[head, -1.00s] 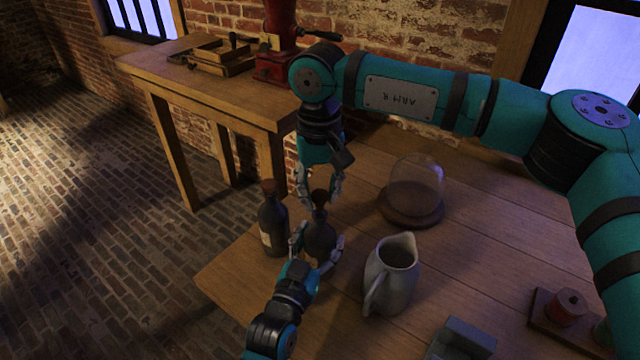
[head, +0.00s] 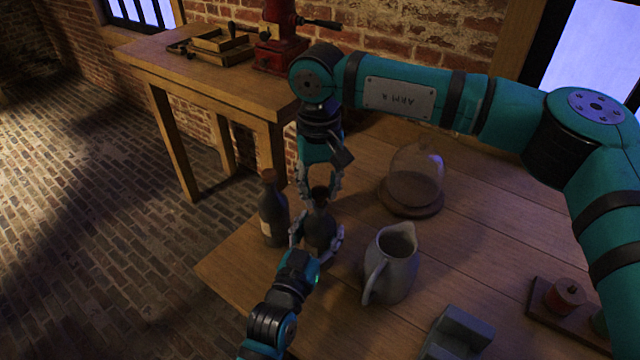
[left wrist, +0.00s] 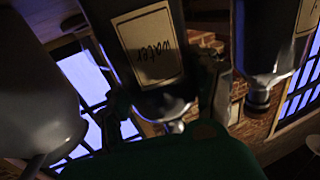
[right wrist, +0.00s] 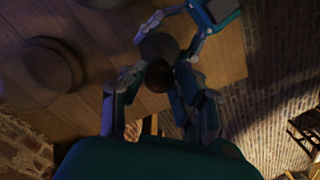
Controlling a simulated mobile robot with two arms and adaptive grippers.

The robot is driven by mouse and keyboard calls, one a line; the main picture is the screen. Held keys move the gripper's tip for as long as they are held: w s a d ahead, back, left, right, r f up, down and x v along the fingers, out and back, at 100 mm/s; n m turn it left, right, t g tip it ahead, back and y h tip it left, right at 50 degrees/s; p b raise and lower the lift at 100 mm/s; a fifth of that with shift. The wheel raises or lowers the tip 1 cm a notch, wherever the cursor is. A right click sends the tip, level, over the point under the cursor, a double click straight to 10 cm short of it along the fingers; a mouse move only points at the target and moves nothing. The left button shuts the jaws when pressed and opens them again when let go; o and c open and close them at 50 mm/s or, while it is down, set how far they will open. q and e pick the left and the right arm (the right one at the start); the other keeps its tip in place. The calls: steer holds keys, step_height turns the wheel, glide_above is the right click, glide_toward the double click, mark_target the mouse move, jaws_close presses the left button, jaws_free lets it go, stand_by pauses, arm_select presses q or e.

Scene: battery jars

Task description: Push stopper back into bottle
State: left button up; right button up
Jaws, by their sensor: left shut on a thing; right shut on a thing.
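A dark bottle (head: 321,228) stands upright near the table's left corner. My left gripper (head: 318,246) is shut around its body. In the left wrist view the bottle shows upside down with a cream label (left wrist: 149,44) reading "water". A dark brown stopper (head: 319,192) is at the bottle's mouth, and my right gripper (head: 319,184) is shut on it from above. In the right wrist view the stopper (right wrist: 159,76) lines up with the bottle's round shoulder (right wrist: 158,47). The fingers partly hide the neck, so I cannot tell how deep the stopper sits.
A second dark bottle (head: 271,212) stands close on the left. A grey pitcher (head: 391,268) is close on the right. A glass dome (head: 416,172) on a wooden base is behind. A grey block (head: 458,332) and a board with a red spool (head: 565,297) are at the front right.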

steer(key=shift+f, duration=0.7)
stand_by(0.3)
steer(key=o, duration=0.8)
steer(key=shift+r, duration=0.1)
step_height(320, 180, up, 12)
arm_select(q)
steer(key=o, duration=1.8)
